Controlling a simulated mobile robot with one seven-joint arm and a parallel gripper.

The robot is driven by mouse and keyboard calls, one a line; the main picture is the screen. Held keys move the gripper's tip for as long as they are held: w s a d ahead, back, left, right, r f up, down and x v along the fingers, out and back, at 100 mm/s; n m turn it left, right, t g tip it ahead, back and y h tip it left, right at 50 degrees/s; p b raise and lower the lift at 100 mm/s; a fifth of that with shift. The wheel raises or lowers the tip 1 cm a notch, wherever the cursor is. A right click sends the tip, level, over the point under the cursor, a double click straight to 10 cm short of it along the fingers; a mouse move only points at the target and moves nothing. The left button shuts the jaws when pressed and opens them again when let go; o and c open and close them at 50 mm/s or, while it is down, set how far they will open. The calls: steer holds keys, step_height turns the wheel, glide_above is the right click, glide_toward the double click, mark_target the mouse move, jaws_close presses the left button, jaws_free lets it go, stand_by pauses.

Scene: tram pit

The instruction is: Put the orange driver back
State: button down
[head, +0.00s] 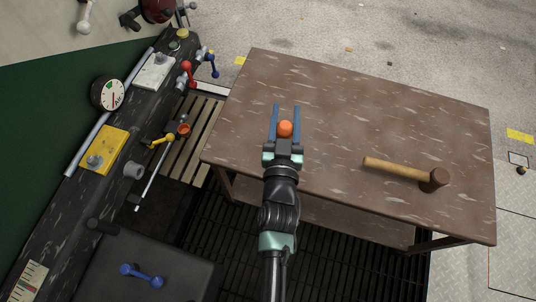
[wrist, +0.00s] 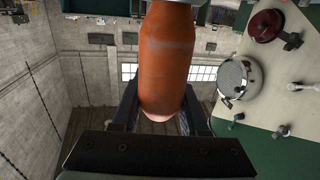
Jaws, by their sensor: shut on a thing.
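The orange driver (head: 285,129) is in my gripper (head: 286,108); from above only its rounded orange handle end shows. In the wrist view the orange handle (wrist: 168,55) stands between the two dark fingers, its rounded end toward the palm. The rest of the driver is hidden or out of frame. My gripper is shut on it, and in the head view it appears over the left part of the brown table (head: 330,85). I cannot tell its height above the table. An orange-brown ring or cup (head: 184,129) sits by the dark beam at the left; its use is unclear.
A wooden mallet (head: 400,171) lies on the table's right side. The dark beam (head: 60,215) at the left carries a gauge (head: 108,94), a yellow box (head: 101,150), a grey cup (head: 134,170) and coloured levers. A slatted bench (head: 193,140) lies between. The table's far middle is clear.

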steer(key=w+a+n+y+b, duration=0.1)
steer(key=w+a+y+b, duration=0.2)
steer(key=w+a+b, duration=0.1)
steer(key=shift+w+a+f+n+b, duration=0.25)
steer(key=shift+w+n+b, duration=0.15)
steer(key=shift+w+b, duration=0.6)
steer(key=shift+w, duration=0.1)
step_height(320, 180, down, 10)
steer(key=b, duration=0.8)
steer(key=shift+r, duration=0.15)
steer(key=shift+d, duration=0.1)
steer(key=shift+c, duration=2.2)
jaws_free()
steer(key=shift+f, duration=0.25)
